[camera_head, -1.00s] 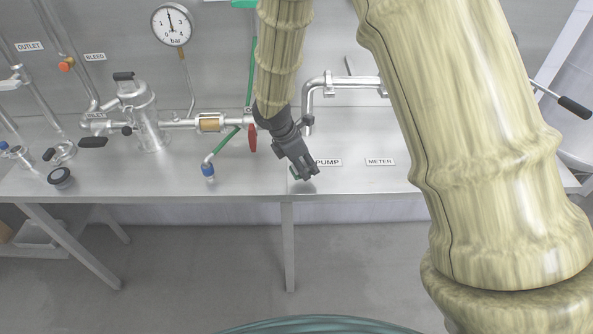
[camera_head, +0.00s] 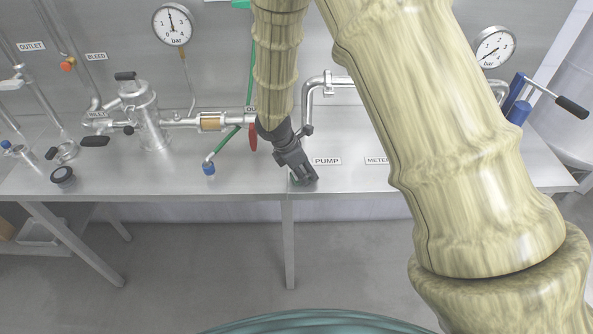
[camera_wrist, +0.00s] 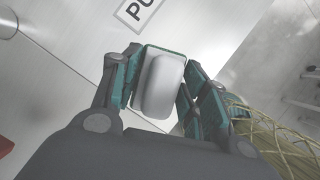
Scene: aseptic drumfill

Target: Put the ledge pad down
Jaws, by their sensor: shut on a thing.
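The ledge pad (camera_wrist: 161,84) is a pale grey-white block with rounded edges, seen in the wrist view between the green-lined fingers of my gripper (camera_wrist: 160,90). My gripper is shut on it. In the head view my gripper (camera_head: 303,181) points down at the front part of the steel bench (camera_head: 350,183), just below the PUMP label (camera_head: 327,161). The pad is mostly hidden by the fingers there. I cannot tell whether the pad touches the bench top.
Pipework with a red lever (camera_head: 253,137) and a blue-capped hose end (camera_head: 208,169) stands left of my gripper. A bent steel pipe (camera_head: 308,105) rises behind it. A dark round cap (camera_head: 62,175) lies far left. The bench front edge is close.

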